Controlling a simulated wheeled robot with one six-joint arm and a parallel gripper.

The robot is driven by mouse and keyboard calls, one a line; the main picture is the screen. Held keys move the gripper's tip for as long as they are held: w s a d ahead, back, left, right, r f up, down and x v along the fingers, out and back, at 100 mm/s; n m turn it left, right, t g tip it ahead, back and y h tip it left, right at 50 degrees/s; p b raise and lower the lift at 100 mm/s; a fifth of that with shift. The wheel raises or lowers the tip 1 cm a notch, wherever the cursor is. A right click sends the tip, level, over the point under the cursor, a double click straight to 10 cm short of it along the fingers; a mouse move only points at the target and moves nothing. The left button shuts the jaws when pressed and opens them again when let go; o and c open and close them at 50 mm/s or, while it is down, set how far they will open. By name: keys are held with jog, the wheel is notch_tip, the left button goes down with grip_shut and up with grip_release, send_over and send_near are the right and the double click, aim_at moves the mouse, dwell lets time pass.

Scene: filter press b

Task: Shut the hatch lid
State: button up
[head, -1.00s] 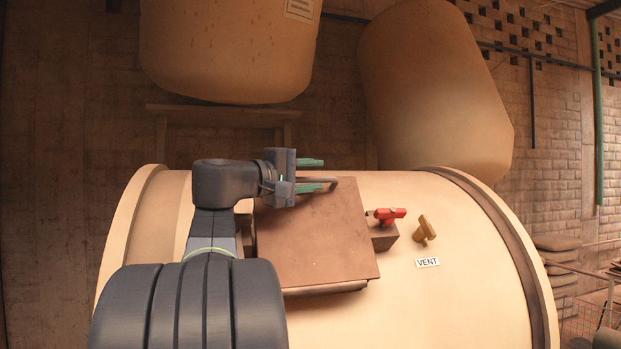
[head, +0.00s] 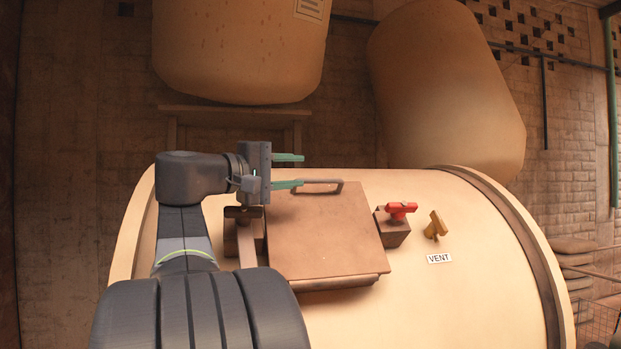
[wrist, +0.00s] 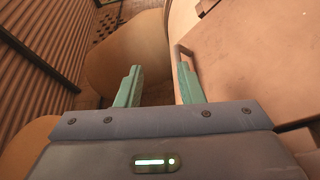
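The hatch lid (head: 320,232) is a square brown plate on top of the cream drum. It lies roughly level over the hatch, with a dark band under its near edge; I cannot tell whether it is fully seated. Its bar handle (head: 322,184) is at the far edge and also shows in the wrist view (wrist: 182,55). My gripper (head: 302,170) is open and empty at the far left corner of the lid. Its nearer finger is close to the handle's left end; contact is unclear. In the wrist view, both fingers (wrist: 160,85) are apart, with the handle beside the right one.
A red-handled catch (head: 398,213) on a brown block stands right of the lid. A yellow-brown knob (head: 436,226) is further right, above a VENT label (head: 439,258). The cream drum (head: 480,300) has clear surface at right. Large tanks (head: 240,50) stand behind.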

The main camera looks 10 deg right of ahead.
jog(key=b+v, duration=0.1)
jog(key=v, duration=0.5)
dwell(0.3)
jog(key=p+x, duration=0.3)
jog(key=x, duration=1)
jog(key=shift+w+d, duration=0.15)
jog(key=shift+d, duration=0.25)
